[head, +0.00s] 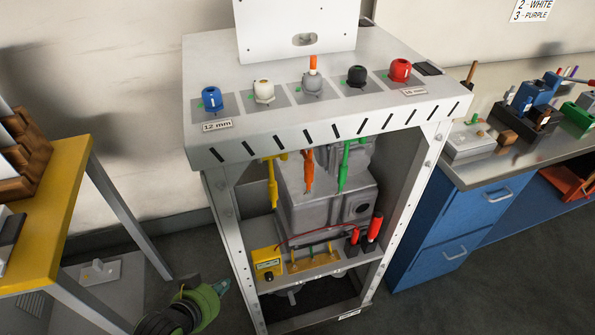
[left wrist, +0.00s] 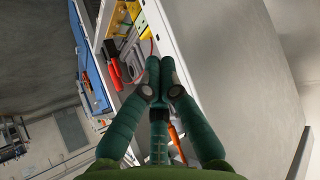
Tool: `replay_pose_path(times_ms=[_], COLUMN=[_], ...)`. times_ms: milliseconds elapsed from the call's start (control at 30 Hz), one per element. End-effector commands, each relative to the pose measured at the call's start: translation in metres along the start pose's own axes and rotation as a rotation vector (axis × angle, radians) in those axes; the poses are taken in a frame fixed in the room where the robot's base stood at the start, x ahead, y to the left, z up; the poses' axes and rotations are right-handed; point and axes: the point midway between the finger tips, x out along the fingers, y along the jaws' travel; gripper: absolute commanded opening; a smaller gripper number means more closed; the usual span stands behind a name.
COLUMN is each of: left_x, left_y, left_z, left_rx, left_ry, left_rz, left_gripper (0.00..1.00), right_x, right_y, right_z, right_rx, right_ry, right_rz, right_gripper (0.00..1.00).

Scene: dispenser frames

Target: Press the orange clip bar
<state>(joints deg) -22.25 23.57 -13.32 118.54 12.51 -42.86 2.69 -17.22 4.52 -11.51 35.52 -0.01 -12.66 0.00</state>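An orange slim tool (head: 308,170) hangs under the frame's top, between a yellow one (head: 272,185) and a green one (head: 345,165). I cannot tell for certain which orange part is the clip bar. My left gripper (head: 222,286) is low, left of the frame and apart from it. In the left wrist view its green fingers (left wrist: 160,65) are together at the tips, with nothing visible between them. My right gripper is out of view.
The frame top (head: 325,120) carries several coloured knobs. A yellow box (head: 266,263) and red handles (head: 374,228) flank the amber bar. A yellow table (head: 60,200) stands left; blue drawers (head: 450,240) stand right. Floor shows between table and frame.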

Motion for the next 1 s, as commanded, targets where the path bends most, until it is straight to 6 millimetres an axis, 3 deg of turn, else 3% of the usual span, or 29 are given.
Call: replay_pose_path(times_ms=[33, 100, 200, 333, 567, 1000], left_x=[-0.019, -0.046, -0.075, -0.107, -0.14, -0.141], left_y=[0.006, 0.019, 0.036, 0.05, 0.059, 0.06], left_z=[-0.035, -0.087, -0.138, -0.179, -0.209, -0.214], left_rx=[0.033, 0.083, 0.126, 0.144, 0.141, 0.138], left_ry=[0.074, 0.215, 0.399, 0.572, 0.718, 0.73], left_rz=[0.03, 0.096, 0.2, 0.311, 0.415, 0.419], left_gripper=[0.0, 0.0, 0.0, 0.0, 0.0, 0.0], right_x=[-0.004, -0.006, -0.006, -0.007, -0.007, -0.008], right_y=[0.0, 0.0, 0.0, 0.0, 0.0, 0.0], right_z=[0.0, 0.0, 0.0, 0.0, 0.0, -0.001], right_rx=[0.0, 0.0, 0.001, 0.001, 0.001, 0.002], right_ry=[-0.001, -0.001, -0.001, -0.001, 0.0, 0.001], right_rz=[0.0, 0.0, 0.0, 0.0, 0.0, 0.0], right_gripper=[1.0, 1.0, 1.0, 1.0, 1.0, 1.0])
